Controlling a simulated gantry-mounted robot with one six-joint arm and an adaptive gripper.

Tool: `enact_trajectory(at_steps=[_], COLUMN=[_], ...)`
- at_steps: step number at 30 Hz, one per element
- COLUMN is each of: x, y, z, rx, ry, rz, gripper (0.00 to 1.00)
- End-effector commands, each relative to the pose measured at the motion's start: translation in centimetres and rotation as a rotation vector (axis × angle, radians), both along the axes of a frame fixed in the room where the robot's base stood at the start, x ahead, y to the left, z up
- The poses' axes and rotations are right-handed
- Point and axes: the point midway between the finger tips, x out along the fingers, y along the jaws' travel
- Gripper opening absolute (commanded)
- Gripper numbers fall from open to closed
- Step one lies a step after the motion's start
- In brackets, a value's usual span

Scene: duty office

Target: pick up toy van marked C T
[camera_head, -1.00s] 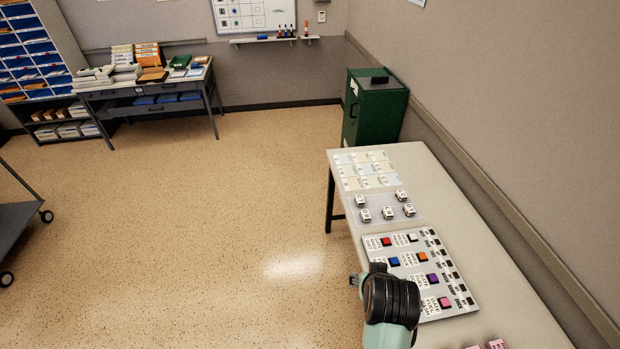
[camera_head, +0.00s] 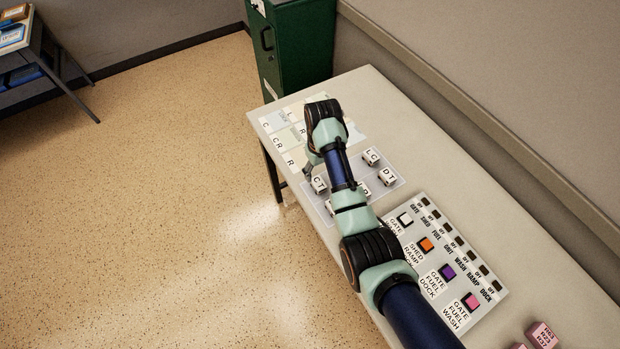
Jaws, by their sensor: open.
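Several small white toy vans with dark letters stand on a pale grey tray (camera_head: 398,184) on the table. A van at the tray's left (camera_head: 319,184) shows a C; its second letter is not clear. Another van (camera_head: 371,157) seems to read L C, and one to its right (camera_head: 387,177) starts with D. Two more are partly covered by my arm. I cannot tell which van reads C T. My gripper (camera_head: 309,171) is open and mostly hidden by my wrist; a grey finger part shows just above and beside the left van, with no van seen in it.
A card grid (camera_head: 275,120) with lettered cells lies beyond the tray. A board (camera_head: 487,260) with coloured buttons and labels lies nearer, partly under my arm. Pink blocks (camera_head: 543,335) sit at the near end. A green cabinet (camera_head: 300,45) stands behind the table.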

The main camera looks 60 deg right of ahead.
Motion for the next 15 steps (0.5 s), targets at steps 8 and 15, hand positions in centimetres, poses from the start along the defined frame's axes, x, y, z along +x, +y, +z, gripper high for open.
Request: enact_trajectory(at_steps=[8, 15], x=[0.0, -0.2], y=[0.1, 0.6], z=[-2.3, -6.2], rx=[0.000, 0.000], ry=[0.000, 0.000], rz=[0.001, 0.001], gripper=[0.68, 0.68])
